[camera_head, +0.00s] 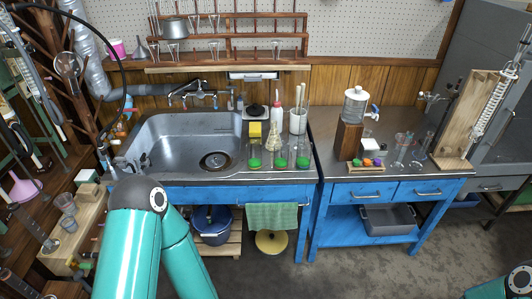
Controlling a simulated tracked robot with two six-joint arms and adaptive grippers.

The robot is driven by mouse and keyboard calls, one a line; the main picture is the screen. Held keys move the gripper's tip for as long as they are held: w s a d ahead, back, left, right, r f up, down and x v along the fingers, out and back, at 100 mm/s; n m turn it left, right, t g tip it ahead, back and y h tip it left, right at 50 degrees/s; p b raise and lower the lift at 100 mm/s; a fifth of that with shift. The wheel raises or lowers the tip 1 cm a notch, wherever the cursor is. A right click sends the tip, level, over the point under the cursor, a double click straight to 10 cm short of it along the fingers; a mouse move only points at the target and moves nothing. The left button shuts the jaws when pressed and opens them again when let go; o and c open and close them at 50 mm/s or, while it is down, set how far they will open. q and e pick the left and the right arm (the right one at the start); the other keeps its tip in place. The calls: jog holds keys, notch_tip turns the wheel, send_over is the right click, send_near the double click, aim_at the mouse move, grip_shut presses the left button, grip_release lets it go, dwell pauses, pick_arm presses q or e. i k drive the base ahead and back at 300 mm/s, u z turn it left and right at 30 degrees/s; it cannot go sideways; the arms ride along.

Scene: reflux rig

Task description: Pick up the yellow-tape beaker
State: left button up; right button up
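Several clear glass beakers with green contents stand in a row on the front edge of the sink counter: a left one (254,161), a middle one (281,160) and a right one (303,160). A yellow block (255,129) stands behind the left one, and a pale yellowish flask (273,142) stands behind the middle one. I cannot make out yellow tape on any beaker at this size. My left arm rises at the lower left, but its gripper is not in view. Only a bit of my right arm shows in the bottom right corner, and its gripper is not in view.
The steel sink (180,150) lies left of the beakers. A white-capped bottle (276,115) and a white container (298,121) stand behind them. The right bench holds a dispenser on a wooden block (347,138), colored balls in a tray and glassware. A green towel (272,217) hangs below the counter.

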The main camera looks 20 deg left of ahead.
aim_at(254, 149)
jog(key=z, duration=0.25)
jog(key=i, duration=1.5)
jog(key=u, duration=0.4)
